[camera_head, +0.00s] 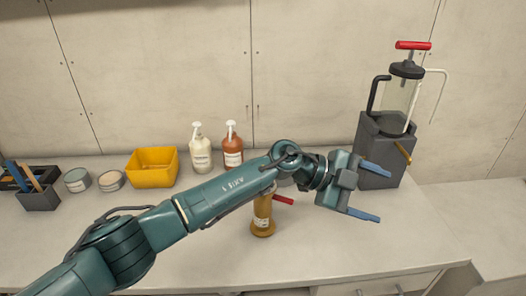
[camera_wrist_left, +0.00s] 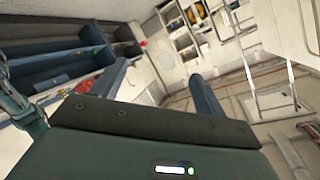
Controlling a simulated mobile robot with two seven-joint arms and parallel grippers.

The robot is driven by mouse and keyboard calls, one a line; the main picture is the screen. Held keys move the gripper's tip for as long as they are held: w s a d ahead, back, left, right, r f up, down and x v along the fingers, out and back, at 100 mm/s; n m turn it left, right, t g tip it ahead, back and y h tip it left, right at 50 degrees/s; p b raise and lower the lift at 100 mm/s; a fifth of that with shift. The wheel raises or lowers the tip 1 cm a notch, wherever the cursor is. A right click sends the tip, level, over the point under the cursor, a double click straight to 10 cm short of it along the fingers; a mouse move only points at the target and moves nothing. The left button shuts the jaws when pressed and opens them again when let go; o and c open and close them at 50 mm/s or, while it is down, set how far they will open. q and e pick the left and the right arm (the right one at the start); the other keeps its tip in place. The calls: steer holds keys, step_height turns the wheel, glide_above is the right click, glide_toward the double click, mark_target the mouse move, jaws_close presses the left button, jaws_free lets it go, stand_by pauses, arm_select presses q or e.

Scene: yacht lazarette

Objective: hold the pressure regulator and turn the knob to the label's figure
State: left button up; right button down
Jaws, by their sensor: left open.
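A brass-coloured upright body (camera_head: 263,222) with a pale label and a red lever-like part stands on the counter. It may be the pressure regulator, but my left arm hides its top, and I cannot make out a knob or the label's figure. My left gripper (camera_head: 381,194) is open and empty, with its blue fingers apart. It is above the counter, to the right of the brass body and in front of the grey-based pump. In the left wrist view the open fingers (camera_wrist_left: 160,85) have nothing between them. My right gripper is not in view.
A pump (camera_head: 398,100) with a red handle stands on a grey base at right. White (camera_head: 200,153) and brown (camera_head: 233,150) bottles, a yellow bin (camera_head: 152,170), two tins and a dark pen holder (camera_head: 40,199) line the back and left. The counter's front right is clear.

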arm_select(q)
steer(key=w+a+f+y, duration=0.2)
steer(key=w+a+y, duration=0.1)
steer(key=a+y, duration=0.15)
step_height(320, 180, up, 4)
steer(key=n+t+y, duration=0.3)
steer(key=y, duration=0.6)
glide_above(264, 205)
steer(key=w, duration=0.2)
steer(key=shift+w+d, duration=0.1)
steer(key=shift+w+a+r, duration=0.1)
steer(key=shift+a+r, duration=0.05)
steer(key=shift+a, duration=0.05)
steer(key=shift+f+b, duration=0.45)
steer(key=shift+f, duration=0.3)
step_height(264, 205, down, 5)
steer(key=b, duration=0.3)
steer(key=shift+r, duration=0.1)
steer(key=shift+f, duration=0.3)
steer(key=shift+f+b, duration=0.25)
steer(key=shift+b, duration=0.05)
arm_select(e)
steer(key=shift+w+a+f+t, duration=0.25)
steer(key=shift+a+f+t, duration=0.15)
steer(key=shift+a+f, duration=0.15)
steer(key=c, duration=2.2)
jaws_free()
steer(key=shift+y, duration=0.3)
